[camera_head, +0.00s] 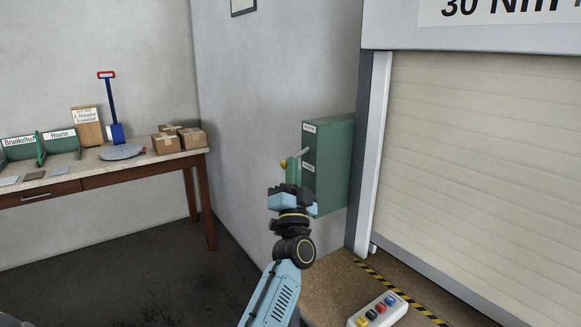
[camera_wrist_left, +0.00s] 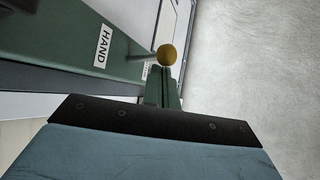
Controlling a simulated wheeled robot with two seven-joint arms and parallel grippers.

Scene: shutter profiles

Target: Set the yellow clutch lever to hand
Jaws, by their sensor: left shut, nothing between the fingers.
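The yellow clutch lever's round knob (camera_head: 284,163) shows just left of my left fingertips, in front of the green box (camera_head: 333,165) on the wall. In the left wrist view the knob (camera_wrist_left: 166,55) sits at the end of a thin grey rod that comes out of the box face. The label HAND (camera_wrist_left: 103,46) is on that face, left of the knob. My left gripper (camera_head: 293,165) is shut and empty, its green fingers pointing up at the lever. In the wrist view its tips end right by the knob; I cannot tell whether they touch. My right gripper is out of view.
A roller shutter (camera_head: 480,170) with its frame stands right of the box. A control box with coloured buttons (camera_head: 378,310) is low at the front. A workbench (camera_head: 110,170) with cartons (camera_head: 180,140) stands at the left. The floor between is clear.

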